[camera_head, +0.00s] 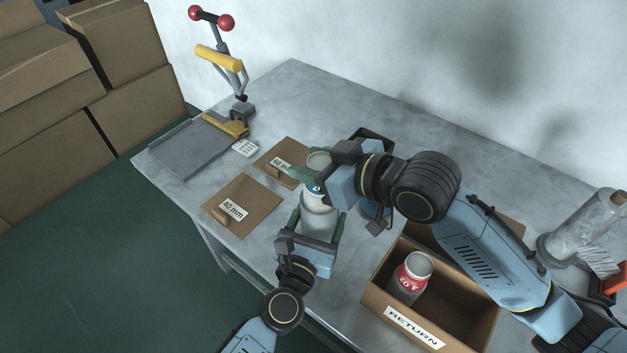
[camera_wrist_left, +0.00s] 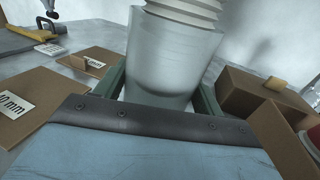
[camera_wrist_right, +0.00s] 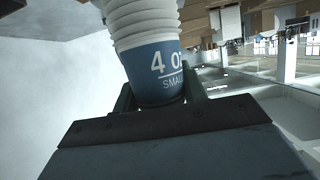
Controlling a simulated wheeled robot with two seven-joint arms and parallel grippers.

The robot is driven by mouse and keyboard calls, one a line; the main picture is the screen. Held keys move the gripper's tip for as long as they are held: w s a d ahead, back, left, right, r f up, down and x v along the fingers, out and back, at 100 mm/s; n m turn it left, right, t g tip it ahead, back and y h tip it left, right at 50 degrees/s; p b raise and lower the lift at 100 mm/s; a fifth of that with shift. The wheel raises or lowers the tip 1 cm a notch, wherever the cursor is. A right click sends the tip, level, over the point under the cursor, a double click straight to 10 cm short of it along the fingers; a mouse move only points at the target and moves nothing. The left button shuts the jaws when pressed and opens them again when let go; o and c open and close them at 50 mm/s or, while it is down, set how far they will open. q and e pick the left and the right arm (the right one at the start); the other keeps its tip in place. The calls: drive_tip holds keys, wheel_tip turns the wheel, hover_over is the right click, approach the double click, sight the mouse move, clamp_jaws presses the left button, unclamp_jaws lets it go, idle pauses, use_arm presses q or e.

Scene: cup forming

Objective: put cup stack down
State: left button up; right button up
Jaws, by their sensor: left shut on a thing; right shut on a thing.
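The cup stack shows in the right wrist view (camera_wrist_right: 148,50) as white ribbed rims above a blue cup marked "4 O… SMALL". In the head view its blue band (camera_head: 315,189) shows just above my left gripper (camera_head: 318,222). My right gripper (camera_head: 316,178) is shut on the stack at the blue cup. My left gripper is shut on a plain grey-white cup-shaped piece (camera_wrist_left: 160,55); white ribs rise directly above it in the left wrist view. Whether the two pieces are joined or only in line, I cannot tell. The right hand hides part of the stack.
Two brown boards, one marked 40 mm (camera_head: 250,190), the other 60 mm (camera_head: 274,150), lie left of my grippers. A lever press (camera_head: 225,120) stands behind. A clear plastic object (camera_head: 590,230) lies right.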

drive_tip(key=shift+f, duration=2.35)
drive_tip(key=shift+f, duration=0.1)
drive_tip(key=shift+f, duration=0.5)
drive_tip(key=o, duration=1.3)
drive_tip(key=shift+c, duration=0.2)
drive_tip(key=shift+r, duration=0.1)
drive_tip(key=shift+r, duration=0.3)
drive_tip(key=v, duration=1.2)
drive_tip(key=shift+r, duration=0.25)
